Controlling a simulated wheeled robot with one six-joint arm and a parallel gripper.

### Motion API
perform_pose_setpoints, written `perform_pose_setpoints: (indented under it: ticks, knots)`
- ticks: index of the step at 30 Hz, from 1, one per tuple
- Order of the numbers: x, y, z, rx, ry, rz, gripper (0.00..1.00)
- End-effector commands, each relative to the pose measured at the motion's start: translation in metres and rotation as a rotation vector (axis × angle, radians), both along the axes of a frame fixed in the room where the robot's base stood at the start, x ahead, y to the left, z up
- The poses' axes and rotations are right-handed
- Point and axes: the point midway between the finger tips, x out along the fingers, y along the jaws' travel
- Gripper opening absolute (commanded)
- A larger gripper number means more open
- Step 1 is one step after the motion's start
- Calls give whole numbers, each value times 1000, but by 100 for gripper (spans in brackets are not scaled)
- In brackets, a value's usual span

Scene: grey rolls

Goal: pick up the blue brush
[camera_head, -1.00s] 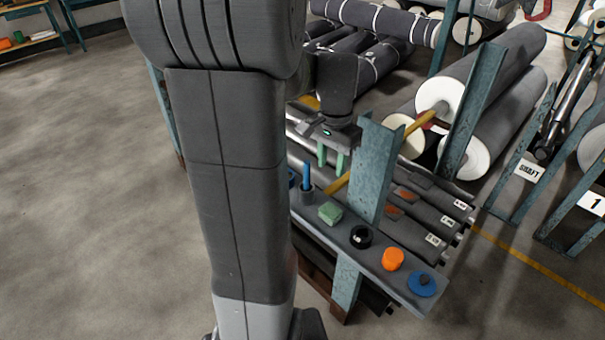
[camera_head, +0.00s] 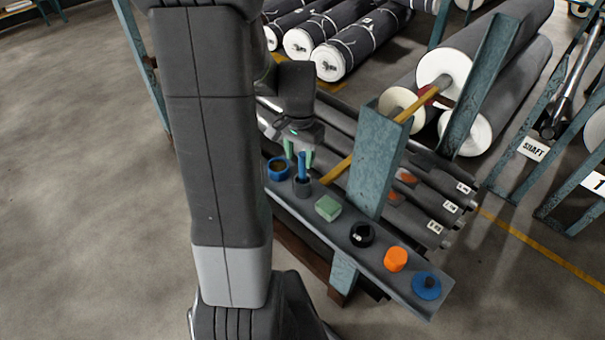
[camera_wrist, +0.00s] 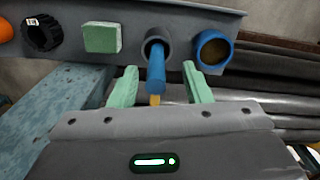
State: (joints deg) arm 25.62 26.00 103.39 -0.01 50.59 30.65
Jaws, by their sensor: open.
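The blue brush (camera_head: 302,166) stands upright in a small grey cup (camera_head: 303,190) on the grey shelf. In the wrist view the brush (camera_wrist: 156,70) rises from the cup (camera_wrist: 158,42) toward the camera, with a yellowish patch at its near end. My gripper (camera_head: 300,155) is at the brush, just behind it in the head view. In the wrist view its two pale green fingers (camera_wrist: 160,72) are open, one on each side of the brush with gaps between. The brush's lower end is hidden in the cup.
The shelf (camera_head: 405,288) also holds a blue ring with brown inside (camera_head: 278,169), a green block (camera_head: 327,208), a black ring (camera_head: 361,235), an orange roll (camera_head: 396,259) and a blue disc (camera_head: 426,286). A teal post (camera_head: 380,165) and yellow bar (camera_head: 338,168) stand close right.

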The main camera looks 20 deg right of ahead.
Motion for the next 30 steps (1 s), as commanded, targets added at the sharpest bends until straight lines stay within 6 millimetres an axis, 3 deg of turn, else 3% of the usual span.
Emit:
perform_pose_setpoints:
  ticks: [9, 18, 20, 25, 30]
  knots:
    - [-2, -7, -38, 1, 3, 0, 44]
    - [-2, -7, -43, 0, 0, 0, 44]
    - [-2, -7, -43, 0, 0, 0, 36]
    - [-2, -7, -43, 0, 0, 0, 3]
    - [-2, -7, -43, 0, 0, 0, 0]
